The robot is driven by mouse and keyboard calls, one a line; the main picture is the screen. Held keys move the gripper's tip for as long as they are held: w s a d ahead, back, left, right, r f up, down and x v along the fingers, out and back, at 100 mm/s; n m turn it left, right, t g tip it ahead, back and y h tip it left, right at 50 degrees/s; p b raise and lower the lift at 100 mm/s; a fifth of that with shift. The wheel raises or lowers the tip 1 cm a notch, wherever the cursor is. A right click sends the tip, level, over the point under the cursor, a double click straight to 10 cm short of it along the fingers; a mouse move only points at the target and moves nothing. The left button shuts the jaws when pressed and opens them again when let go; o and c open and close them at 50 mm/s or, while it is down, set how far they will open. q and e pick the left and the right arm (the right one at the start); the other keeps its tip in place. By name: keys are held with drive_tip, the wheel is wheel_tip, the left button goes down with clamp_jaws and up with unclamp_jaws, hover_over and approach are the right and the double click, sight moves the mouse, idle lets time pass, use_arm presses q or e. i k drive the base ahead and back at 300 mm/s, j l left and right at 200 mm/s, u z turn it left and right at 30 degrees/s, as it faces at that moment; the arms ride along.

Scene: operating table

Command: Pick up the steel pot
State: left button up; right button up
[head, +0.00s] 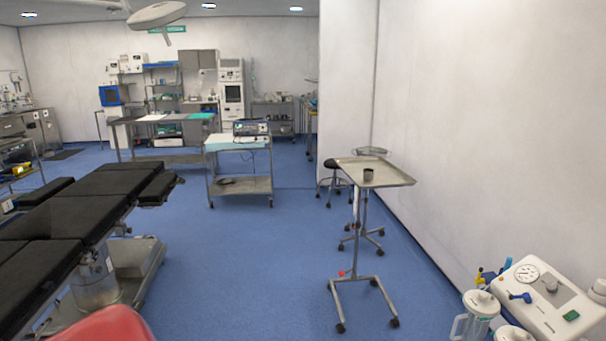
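A small dark steel pot (368,174) stands upright on a flat metal instrument tray (395,177). The tray is the top of a wheeled stand right of the middle in the head view. The pot is small at this distance, so its inside and details are hard to make out. Neither of my grippers shows in the head view, and nothing is touching the pot.
A black operating table (85,205) fills the left. A red rounded object (105,326) is at the bottom left. A white medical device (550,297) with jars stands at the lower right. A wheeled cart (240,185) is farther back. Blue floor (245,270) is clear between.

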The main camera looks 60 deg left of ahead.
sight(369, 173)
drive_tip(key=u, duration=1.7)
drive_tip(key=i+j, duration=0.1)
drive_tip(key=i, duration=0.2)
drive_tip(key=l+z, duration=0.05)
